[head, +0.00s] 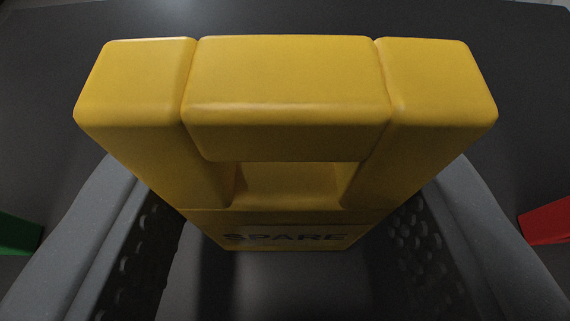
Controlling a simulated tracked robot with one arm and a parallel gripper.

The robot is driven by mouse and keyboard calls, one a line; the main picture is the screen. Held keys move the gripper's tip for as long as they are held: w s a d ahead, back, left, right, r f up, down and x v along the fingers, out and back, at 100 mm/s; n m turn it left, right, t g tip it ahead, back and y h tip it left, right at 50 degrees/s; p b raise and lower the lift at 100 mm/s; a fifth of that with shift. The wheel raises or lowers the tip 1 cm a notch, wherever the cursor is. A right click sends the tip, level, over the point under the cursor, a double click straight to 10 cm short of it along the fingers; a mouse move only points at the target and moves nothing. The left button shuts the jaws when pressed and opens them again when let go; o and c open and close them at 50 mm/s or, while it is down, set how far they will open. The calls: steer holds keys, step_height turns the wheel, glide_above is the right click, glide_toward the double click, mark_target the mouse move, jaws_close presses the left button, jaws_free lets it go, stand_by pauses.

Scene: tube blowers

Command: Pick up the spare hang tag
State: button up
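The spare hang tag (288,84) is a thick yellow block with a window-like opening below its top bar. It stands large in the middle of the head view, with dark "SPARE" lettering low on its front face. My gripper (285,215) is open, with one grey finger on each side of the tag's lower part. A dark gap shows between each finger's bumpy inner pad and the tag's narrow lower end. The tag's upper part hides the far ends of the fingers. Contact there cannot be seen.
A green object (18,234) is partly in view at the left edge. A red object (548,222) is partly in view at the right edge. The dark grey surface (45,100) around the tag looks clear.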

steer(key=shift+r, duration=0.1)
steer(key=shift+r+p, duration=0.75)
steer(key=shift+r, duration=0.6)
steer(key=s, duration=0.4)
steer(key=s+r+p, duration=0.1)
steer(key=s, duration=0.4)
steer(key=s+d, duration=0.1)
steer(key=s, duration=0.4)
steer(key=shift+d+r+p, duration=0.1)
steer(key=shift+r+p, duration=0.25)
steer(key=shift+p, duration=0.05)
steer(key=w+p, duration=0.1)
steer(key=p, duration=0.3)
steer(key=shift+w+a+p, duration=0.15)
steer(key=shift+a+p, duration=0.25)
steer(key=shift+w+a+f+p, duration=0.15)
steer(key=shift+w+p, duration=0.3)
steer(key=shift+p, duration=0.55)
steer(key=shift+w+f+p, duration=0.25)
steer(key=shift+f+p, duration=0.2)
steer(key=shift+p, duration=0.15)
